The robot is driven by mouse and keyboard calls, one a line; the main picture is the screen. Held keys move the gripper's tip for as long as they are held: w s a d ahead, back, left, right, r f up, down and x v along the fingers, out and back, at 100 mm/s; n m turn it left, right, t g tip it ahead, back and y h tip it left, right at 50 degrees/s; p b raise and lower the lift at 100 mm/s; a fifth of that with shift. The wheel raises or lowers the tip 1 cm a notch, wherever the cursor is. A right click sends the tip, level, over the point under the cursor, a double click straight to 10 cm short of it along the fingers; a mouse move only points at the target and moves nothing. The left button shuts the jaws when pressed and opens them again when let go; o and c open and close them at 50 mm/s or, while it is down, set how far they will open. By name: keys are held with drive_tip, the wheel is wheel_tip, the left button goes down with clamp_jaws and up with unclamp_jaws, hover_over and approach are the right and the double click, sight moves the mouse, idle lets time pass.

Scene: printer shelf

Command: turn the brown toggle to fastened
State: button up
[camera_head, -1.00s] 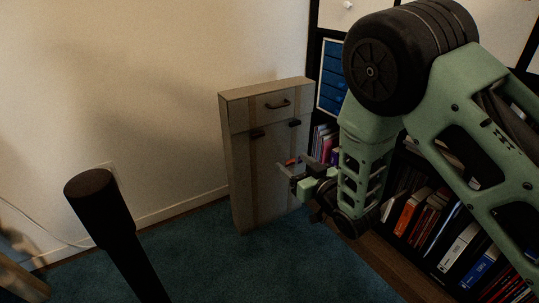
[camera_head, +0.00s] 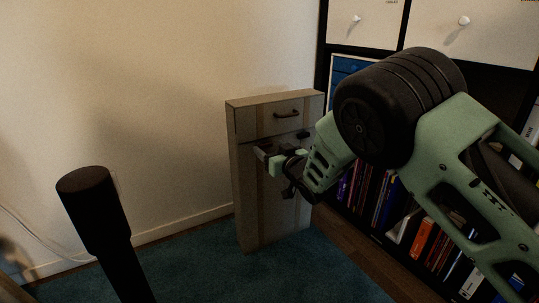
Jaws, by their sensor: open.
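A tall, narrow, grey-beige case (camera_head: 243,190) stands upright against the wall, with a dark handle (camera_head: 287,114) near the top of its front. A small dark latch (camera_head: 302,134) shows at the right, just below the lid seam. In the earlier frame a second dark latch sits to its left; my gripper now covers that area. I cannot single out a brown toggle by colour, nor tell its turn. My gripper (camera_head: 262,154) is open, its fingers in front of the case just below the seam at the left. I cannot tell whether they touch anything.
A black-framed shelf with books (camera_head: 376,195) and white drawers (camera_head: 455,28) stands to the right of the case. A black post (camera_head: 95,215) rises at the lower left. Blue carpet (camera_head: 200,265) in front of the case is clear.

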drive_tip(key=shift+w+a, duration=0.4)
drive_tip(key=shift+w, duration=0.15)
drive_tip(key=c, duration=1)
